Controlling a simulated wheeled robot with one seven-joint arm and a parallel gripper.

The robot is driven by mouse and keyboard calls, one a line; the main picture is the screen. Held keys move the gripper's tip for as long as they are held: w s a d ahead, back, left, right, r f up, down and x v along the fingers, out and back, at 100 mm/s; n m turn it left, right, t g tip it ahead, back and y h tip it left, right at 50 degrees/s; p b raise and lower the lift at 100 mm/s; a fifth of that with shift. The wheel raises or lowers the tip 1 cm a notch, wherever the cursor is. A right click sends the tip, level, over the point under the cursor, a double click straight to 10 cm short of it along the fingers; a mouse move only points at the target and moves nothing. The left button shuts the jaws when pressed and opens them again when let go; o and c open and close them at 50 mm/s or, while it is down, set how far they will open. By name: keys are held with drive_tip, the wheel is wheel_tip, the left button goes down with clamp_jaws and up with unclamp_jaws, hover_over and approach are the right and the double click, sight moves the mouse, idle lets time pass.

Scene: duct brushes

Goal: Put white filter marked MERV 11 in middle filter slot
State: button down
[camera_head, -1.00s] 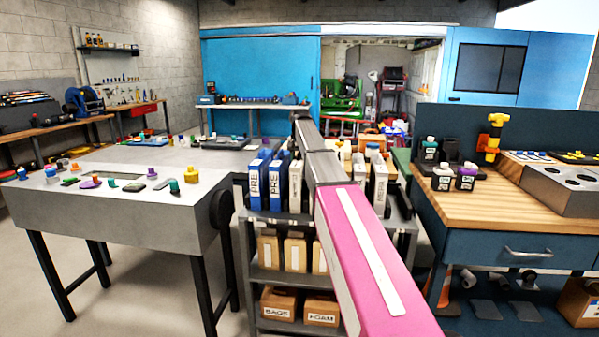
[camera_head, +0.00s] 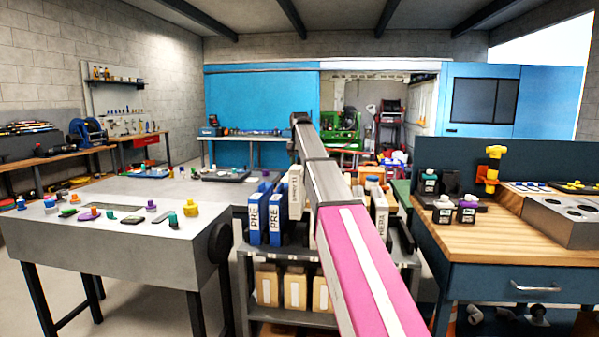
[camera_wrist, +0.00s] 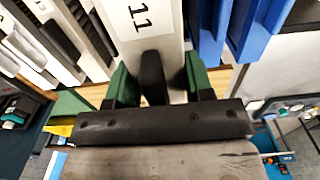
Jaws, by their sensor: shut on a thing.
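My gripper (camera_wrist: 157,82) is shut on a white filter (camera_wrist: 142,25), its green pads on either side of it. The filter's label shows "11" in the wrist view; the rest is cut off. In the head view a white filter (camera_head: 296,193) stands higher than the blue PRE filters (camera_head: 264,212) beside it and seems to be the held one. My arm hides the gripper there and covers the middle of the rack. Another white filter (camera_head: 381,215), marked MERV, stands right of my arm. I cannot tell which slot is the middle one.
Blue filters (camera_wrist: 235,25) stand close on the right in the wrist view, and white and dark ones (camera_wrist: 70,40) on the left. Below the rack is a shelf of tan boxes (camera_head: 294,287). A grey table (camera_head: 125,235) stands left, a wooden bench (camera_head: 480,240) right.

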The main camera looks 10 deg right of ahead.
drive_tip(key=shift+r, duration=2.8)
